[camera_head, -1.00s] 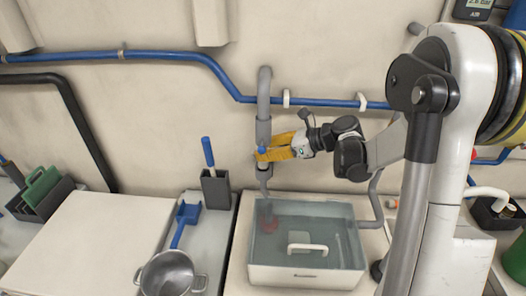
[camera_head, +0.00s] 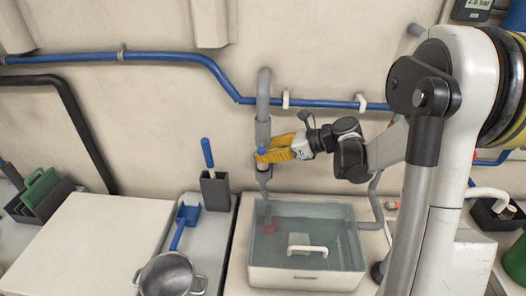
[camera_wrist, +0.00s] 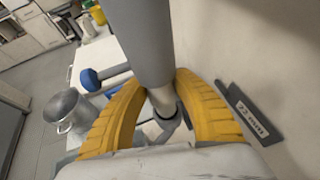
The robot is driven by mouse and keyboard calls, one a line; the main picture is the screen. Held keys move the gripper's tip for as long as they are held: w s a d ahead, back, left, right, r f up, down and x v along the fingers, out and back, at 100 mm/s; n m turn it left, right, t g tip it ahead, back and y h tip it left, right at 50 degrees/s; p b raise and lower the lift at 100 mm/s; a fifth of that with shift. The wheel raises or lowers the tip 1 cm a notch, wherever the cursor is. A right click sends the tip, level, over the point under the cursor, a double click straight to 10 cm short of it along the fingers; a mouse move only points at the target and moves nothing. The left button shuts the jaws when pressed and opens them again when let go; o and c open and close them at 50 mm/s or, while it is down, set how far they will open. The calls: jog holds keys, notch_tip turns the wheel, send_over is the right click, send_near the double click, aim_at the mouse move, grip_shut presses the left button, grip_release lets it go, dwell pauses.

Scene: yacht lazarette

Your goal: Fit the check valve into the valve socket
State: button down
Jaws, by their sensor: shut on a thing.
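A grey vertical pipe (camera_head: 263,130) runs down the wall, with a blue knob (camera_head: 261,151) beside my gripper. My gripper (camera_head: 262,157) has yellow fingers and reaches the pipe from the right. In the wrist view, the gripper (camera_wrist: 163,98) is shut around a pale grey piece (camera_wrist: 164,103) directly below the wide grey pipe (camera_wrist: 147,45). This piece appears to be the check valve, mostly hidden by the fingers. I cannot tell whether it touches the pipe above. A grey ring-like fitting (camera_wrist: 168,125) shows below it; I cannot tell whether it is the valve socket.
A clear-walled tank (camera_head: 343,242) with a white handle stands below the pipe. A blue pipe (camera_head: 330,103) crosses the wall behind my arm.

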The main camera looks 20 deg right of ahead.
jog(key=shift+f+b, duration=1.2)
jog(key=shift+f, duration=0.25)
jog(key=c, duration=0.9)
grip_release()
jog(key=shift+c, duration=0.2)
jog(key=v, duration=1.2)
jog(key=shift+f, duration=0.1)
